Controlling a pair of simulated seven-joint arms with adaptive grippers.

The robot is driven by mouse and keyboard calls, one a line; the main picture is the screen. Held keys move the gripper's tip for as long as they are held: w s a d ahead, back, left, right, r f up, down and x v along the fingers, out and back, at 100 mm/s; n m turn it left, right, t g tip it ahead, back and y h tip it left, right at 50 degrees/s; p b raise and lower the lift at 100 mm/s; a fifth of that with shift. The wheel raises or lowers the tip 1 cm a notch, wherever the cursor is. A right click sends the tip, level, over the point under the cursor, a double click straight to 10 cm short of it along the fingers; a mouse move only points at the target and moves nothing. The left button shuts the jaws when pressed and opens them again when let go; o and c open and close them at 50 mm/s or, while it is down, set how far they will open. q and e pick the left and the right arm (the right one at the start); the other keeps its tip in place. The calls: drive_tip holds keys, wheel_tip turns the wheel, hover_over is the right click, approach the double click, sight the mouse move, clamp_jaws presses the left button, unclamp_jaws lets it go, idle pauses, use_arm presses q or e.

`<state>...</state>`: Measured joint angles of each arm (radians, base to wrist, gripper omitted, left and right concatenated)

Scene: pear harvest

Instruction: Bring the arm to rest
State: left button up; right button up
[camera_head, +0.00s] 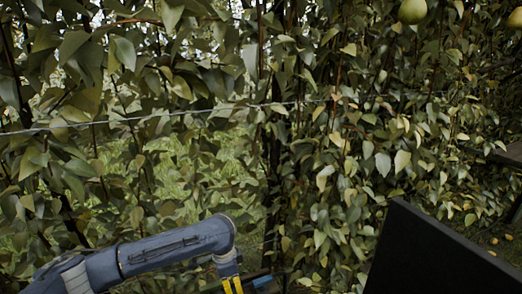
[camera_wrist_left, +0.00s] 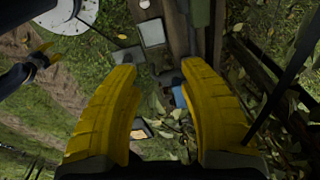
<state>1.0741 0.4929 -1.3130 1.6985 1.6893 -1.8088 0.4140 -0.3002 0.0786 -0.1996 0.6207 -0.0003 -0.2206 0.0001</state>
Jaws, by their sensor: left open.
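My left arm (camera_head: 170,248) comes in from the lower left in the head view and bends down at its wrist. Only a bit of the yellow left gripper (camera_head: 232,286) shows there at the bottom edge. In the left wrist view the two yellow fingers of my left gripper (camera_wrist_left: 158,75) stand wide apart with nothing held between them. A small dark gripper with yellow tips (camera_wrist_left: 42,50), seemingly my right one, shows at the upper left of that view; its jaw state is unclear.
A leafy hedge (camera_head: 340,150) with a wire across it fills the head view. A green pear (camera_head: 412,11) hangs at the top right, and another (camera_head: 515,18) at the right edge. A dark panel (camera_head: 440,255) stands at the lower right. Grass (camera_wrist_left: 50,105) lies below.

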use_arm(q)
drive_tip(key=s+d+f+t+h, duration=0.4)
drive_tip(key=s+d+f, duration=0.2)
drive_tip(key=s+d, duration=0.3)
drive_tip(key=s+a+n+t+y, duration=0.1)
drive_tip(key=s+a+n+y, duration=0.2)
drive_tip(key=s+a, duration=0.55)
drive_tip(key=s+a+f+n+t+y, duration=0.15)
drive_tip(key=s+a+y, duration=0.35)
drive_tip(key=a, duration=0.7)
drive_tip(key=s+a+n+y, duration=0.2)
drive_tip(key=s+a+n, duration=0.1)
drive_tip(key=s+a, duration=0.65)
drive_tip(key=s+d+f+g+h, duration=0.1)
drive_tip(key=d+f+g+h, duration=0.15)
drive_tip(key=f, duration=1.35)
drive_tip(key=s+d+f+g+h, duration=0.1)
drive_tip(key=d+f, duration=0.2)
drive_tip(key=f, duration=1.4)
drive_tip(key=s+f+n+g+h, duration=0.1)
drive_tip(key=s+f+n+g, duration=0.1)
drive_tip(key=s+f, duration=1.6)
drive_tip(key=s+n, duration=0.1)
drive_tip(key=s, duration=0.1)
drive_tip(key=shift+s+a+f, duration=0.25)
drive_tip(key=shift+s+a, duration=0.1)
drive_tip(key=shift+s, duration=0.05)
